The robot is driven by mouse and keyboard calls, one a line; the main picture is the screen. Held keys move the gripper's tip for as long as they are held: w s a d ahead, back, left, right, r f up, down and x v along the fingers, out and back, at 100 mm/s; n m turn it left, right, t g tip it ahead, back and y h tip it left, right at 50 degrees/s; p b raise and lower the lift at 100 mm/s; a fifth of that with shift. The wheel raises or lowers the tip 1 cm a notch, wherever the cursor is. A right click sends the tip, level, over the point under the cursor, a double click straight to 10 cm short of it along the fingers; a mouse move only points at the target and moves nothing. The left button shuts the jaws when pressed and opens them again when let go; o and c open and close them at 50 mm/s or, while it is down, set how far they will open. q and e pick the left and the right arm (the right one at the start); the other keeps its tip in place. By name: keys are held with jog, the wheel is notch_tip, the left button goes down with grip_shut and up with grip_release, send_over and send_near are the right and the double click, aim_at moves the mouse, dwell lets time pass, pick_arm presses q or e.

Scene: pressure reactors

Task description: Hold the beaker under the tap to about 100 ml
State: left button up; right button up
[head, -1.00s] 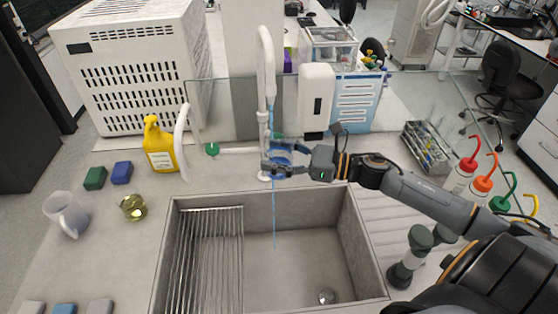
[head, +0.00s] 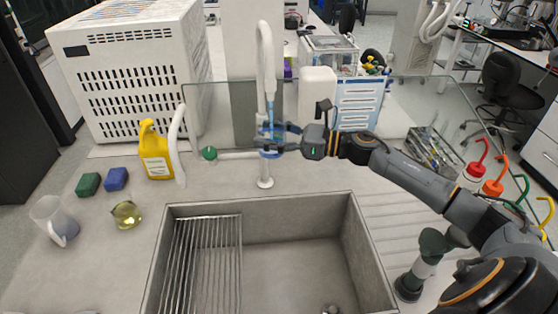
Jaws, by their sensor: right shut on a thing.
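The white tap (head: 264,60) rises behind the sink (head: 300,225), and its spout bends down toward the front. A thin blue stream shows below the spout. My right gripper (head: 277,138) is shut on the beaker (head: 268,153), which sits under the spout beside the tap's column. The beaker is small and mostly hidden by the fingers; blue shows in it, but I cannot read its level. No stream shows below the beaker. My left gripper is not in view.
A yellow bottle (head: 156,152), green and blue sponges (head: 116,179), a yellowish glass flask (head: 126,214) and a jug (head: 54,220) stand left of the sink. Bottles with coloured spouts (head: 474,172) stand at the right. The sink basin is largely clear.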

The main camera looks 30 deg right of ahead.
jog(key=shift+b, duration=0.4)
dwell(6.7)
jog(key=shift+s, duration=0.2)
jog(key=s+a, duration=0.3)
jog(key=s, duration=0.5)
jog(key=shift+s, duration=0.2)
